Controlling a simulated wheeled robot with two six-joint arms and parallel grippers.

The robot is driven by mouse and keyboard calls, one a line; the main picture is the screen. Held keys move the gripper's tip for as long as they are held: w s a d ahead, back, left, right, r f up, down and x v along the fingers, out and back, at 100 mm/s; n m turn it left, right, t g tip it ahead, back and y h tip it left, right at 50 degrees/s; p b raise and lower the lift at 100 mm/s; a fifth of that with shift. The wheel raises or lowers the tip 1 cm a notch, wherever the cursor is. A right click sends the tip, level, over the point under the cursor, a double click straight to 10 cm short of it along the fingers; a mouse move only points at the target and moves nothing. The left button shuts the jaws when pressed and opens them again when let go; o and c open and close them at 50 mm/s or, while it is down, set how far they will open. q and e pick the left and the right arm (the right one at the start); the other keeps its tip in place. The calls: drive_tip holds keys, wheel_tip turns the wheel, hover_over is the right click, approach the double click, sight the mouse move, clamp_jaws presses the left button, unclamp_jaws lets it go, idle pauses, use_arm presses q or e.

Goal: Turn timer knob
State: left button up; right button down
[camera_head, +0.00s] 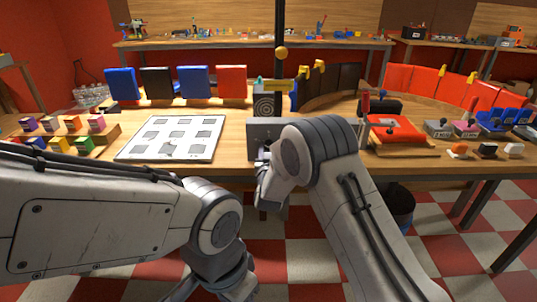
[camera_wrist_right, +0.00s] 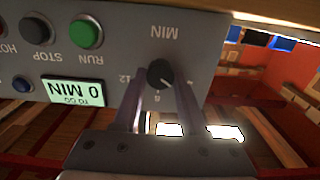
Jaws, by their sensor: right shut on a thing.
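The timer knob (camera_wrist_right: 160,72) is a small dark round knob under an upside-down MIN label on a grey control panel (camera_wrist_right: 205,45). In the right wrist view my right gripper (camera_wrist_right: 159,88) has one finger on each side of the knob and is shut on it. The panel's lit display (camera_wrist_right: 73,91) reads 0 MIN, upside down. In the head view the grey panel box (camera_head: 258,131) stands at the table's front edge, and my right wrist hides its lower right part and the knob. My left arm bends down out of the picture; its gripper is not in view.
A white board (camera_head: 172,138) lies left of the box. A red pad (camera_head: 398,131) and several small blocks are to the right.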

drive_tip(key=m+b, duration=0.4)
drive_tip(key=b, duration=0.1)
drive_tip(key=m+b, duration=0.4)
drive_tip(key=b, duration=0.1)
drive_tip(key=shift+d+f+m, duration=0.15)
drive_tip(key=shift+f+m, duration=0.05)
drive_tip(key=shift+m, duration=0.2)
drive_tip(key=shift+r+m+b, duration=0.15)
drive_tip(key=shift+m+b, duration=1.05)
drive_tip(key=shift+b, duration=0.25)
drive_tip(key=shift+c, duration=2.2)
unclamp_jaws()
drive_tip(key=shift+s, duration=0.1)
drive_tip(key=s, duration=1)
drive_tip(key=shift+s, duration=0.15)
